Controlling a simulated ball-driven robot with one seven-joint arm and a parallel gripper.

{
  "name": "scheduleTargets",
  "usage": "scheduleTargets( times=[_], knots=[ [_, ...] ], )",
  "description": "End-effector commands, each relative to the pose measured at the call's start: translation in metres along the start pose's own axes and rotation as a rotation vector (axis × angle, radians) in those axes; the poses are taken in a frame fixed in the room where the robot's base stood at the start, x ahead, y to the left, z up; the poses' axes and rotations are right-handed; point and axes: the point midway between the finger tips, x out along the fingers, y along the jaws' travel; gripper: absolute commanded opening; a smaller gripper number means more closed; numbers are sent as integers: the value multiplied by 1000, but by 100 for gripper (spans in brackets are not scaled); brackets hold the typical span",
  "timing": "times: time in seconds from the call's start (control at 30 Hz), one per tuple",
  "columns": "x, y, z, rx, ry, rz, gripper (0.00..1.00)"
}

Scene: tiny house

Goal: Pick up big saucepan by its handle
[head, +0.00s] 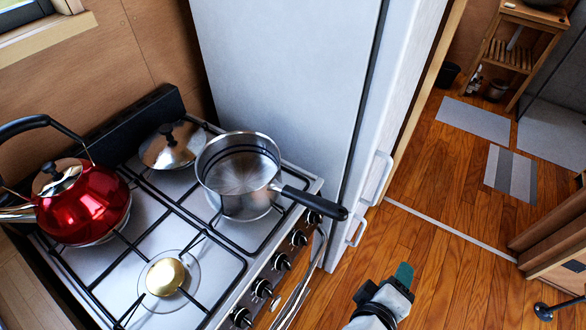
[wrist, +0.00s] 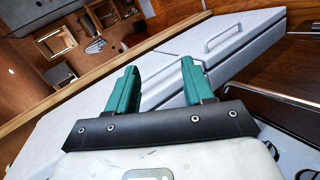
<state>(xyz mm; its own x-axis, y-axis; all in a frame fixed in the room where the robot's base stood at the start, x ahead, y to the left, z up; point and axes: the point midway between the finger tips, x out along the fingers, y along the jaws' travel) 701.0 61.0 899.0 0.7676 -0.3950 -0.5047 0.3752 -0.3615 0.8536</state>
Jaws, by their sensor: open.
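The saucepan does not show in the wrist view.
A red kettle (head: 84,203) stands on the stove (head: 215,262) at left. A steel lid (head: 172,146) lies behind the saucepan. A white fridge (head: 285,75) rises close beside the stove. The wooden floor (head: 450,275) to the right is mostly clear.

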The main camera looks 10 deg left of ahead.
Motion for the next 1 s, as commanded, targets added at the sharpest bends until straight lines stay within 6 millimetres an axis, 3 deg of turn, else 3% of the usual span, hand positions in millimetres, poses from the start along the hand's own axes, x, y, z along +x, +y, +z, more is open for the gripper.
scheduleTargets(
  times=[0.03, 0.1, 0.2, 0.3, 0.4, 1.0],
  knots=[
    [-22, 8, -37, -94, 86, 84, 52],
    [-49, 13, -76, -200, 181, 195, 52],
    [-87, 15, -117, -313, 288, 324, 52],
    [-116, 13, -143, -386, 359, 413, 52],
    [-130, 12, -157, -425, 395, 461, 52],
    [-80, 37, -189, -433, 400, 475, 52]
  ],
)
